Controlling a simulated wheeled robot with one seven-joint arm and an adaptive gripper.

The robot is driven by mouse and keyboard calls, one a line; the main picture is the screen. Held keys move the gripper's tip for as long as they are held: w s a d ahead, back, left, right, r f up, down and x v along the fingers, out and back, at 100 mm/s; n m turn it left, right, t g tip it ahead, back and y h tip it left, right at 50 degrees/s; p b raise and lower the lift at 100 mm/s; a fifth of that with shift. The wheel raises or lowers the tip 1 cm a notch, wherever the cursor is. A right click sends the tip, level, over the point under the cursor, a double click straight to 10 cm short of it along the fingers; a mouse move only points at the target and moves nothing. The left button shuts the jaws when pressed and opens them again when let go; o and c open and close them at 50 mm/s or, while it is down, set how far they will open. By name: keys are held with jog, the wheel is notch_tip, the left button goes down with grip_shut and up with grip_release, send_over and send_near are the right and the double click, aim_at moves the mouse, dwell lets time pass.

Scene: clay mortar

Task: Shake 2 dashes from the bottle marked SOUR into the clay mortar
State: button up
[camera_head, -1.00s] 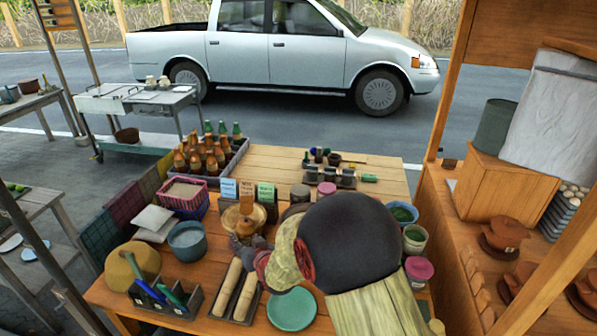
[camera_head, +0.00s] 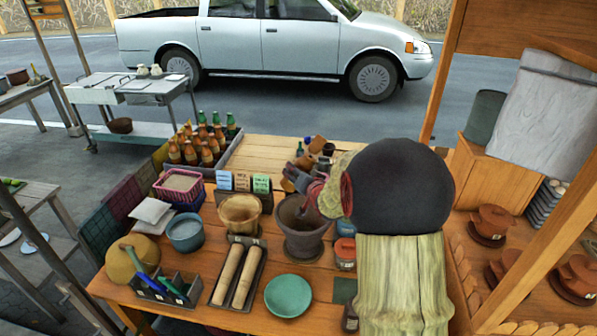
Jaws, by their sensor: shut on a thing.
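The clay mortar (camera_head: 302,236) is a dark grey-brown pot standing upright on the wooden table, right of a lighter wooden mortar (camera_head: 239,212). My gripper (camera_head: 301,166) is behind and above the clay mortar, beside the rack of small bottles. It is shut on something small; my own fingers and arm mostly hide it. No SOUR marking is readable. My arm covers the right side of the table.
Coloured cards (camera_head: 243,182) stand behind the wooden mortar. In front are a tray with two rolling-pin-like pestles (camera_head: 230,275), a green plate (camera_head: 288,296) and a tool caddy (camera_head: 168,288). A lidded jar (camera_head: 345,254) stands right of the clay mortar. Orange-brown bottles (camera_head: 203,148) fill a crate at the back.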

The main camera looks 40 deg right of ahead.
aim_at(286, 186)
jog(key=f+m+b, duration=0.1)
jog(key=f, duration=0.1)
jog(key=w+a+f+m+t+b, duration=0.1)
jog(key=a+f+m+y+b, duration=0.1)
jog(key=f, duration=0.1)
jog(key=shift+w+a+f+t, duration=0.15)
jog(key=shift+w+f+t, duration=0.15)
jog(key=shift+t, duration=0.1)
jog(key=shift+w+a+f+m+t+b, duration=0.2)
jog(key=shift+a+m+b, duration=0.1)
jog(key=shift+m, duration=0.25)
jog(key=shift+w+a+f+m+t+b, duration=0.1)
jog(key=shift+w+a+m+t+b, duration=0.15)
jog(key=shift+m, duration=0.3)
jog(key=m, duration=0.2)
jog(key=r+m+t+b, duration=0.1)
jog(key=m, duration=0.1)
jog(key=a+r+m+t+b, duration=0.1)
jog(key=shift+w+m+t, duration=0.2)
jog(key=shift+m+t, duration=0.05)
jog(key=shift+m, duration=0.15)
jog(key=shift+d+r+m+t, duration=0.1)
jog(key=shift+r+m+t, duration=0.3)
jog(key=shift+r+m, duration=0.5)
jog(key=shift+f, duration=0.2)
jog(key=shift+s+p, duration=0.1)
jog(key=shift+p, duration=0.55)
